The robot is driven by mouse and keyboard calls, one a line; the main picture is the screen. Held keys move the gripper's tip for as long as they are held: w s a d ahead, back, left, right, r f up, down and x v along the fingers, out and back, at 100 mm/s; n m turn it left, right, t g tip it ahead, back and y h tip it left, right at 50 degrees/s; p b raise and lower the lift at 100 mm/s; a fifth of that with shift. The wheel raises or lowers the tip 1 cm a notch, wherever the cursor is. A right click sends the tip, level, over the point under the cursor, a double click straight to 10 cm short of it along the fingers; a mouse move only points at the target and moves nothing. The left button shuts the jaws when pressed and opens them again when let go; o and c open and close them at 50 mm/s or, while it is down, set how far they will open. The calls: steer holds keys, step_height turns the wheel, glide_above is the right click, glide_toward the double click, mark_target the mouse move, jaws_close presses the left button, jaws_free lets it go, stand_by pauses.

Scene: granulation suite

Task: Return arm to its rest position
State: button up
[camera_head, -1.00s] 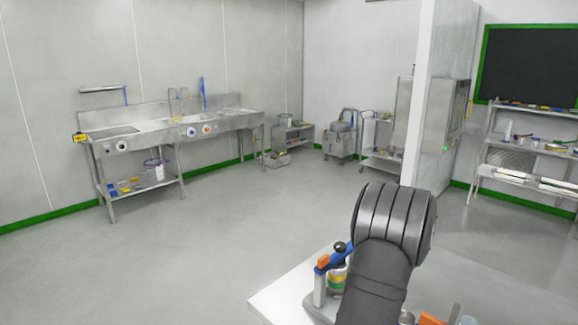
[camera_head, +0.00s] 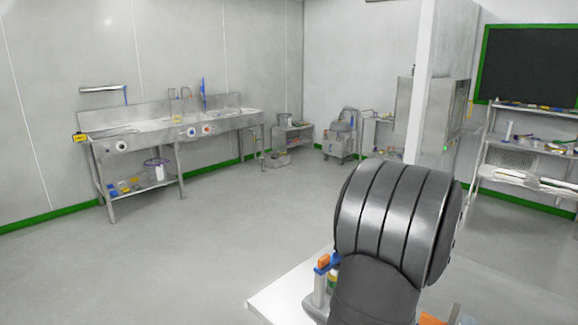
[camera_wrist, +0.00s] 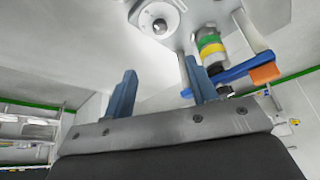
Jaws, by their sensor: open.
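My arm rises at the lower right of the head view, with its rounded grey joint in front of the white table (camera_head: 270,303). My gripper (camera_wrist: 160,88) shows in the wrist view as two blue-grey fingers standing well apart, with nothing between them. It is open and empty. The gripper is not visible in the head view. Beyond the right finger in the wrist view is a device with a blue lever (camera_wrist: 235,72), an orange end (camera_wrist: 264,74) and a green and yellow banded part (camera_wrist: 209,42).
A steel sink bench (camera_head: 165,130) stands along the left wall. A wheeled grey machine (camera_head: 341,137) is at the back. Shelves (camera_head: 530,150) stand at the right under a dark green-framed board (camera_head: 530,65). The grey floor (camera_head: 200,240) between is clear.

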steer(key=shift+s+a+f+m+y, duration=0.25)
steer(key=shift+a+f+m+y, duration=0.25)
steer(key=shift+a+f+m, duration=0.35)
steer(key=shift+a+r, duration=0.1)
steer(key=shift+a, duration=0.05)
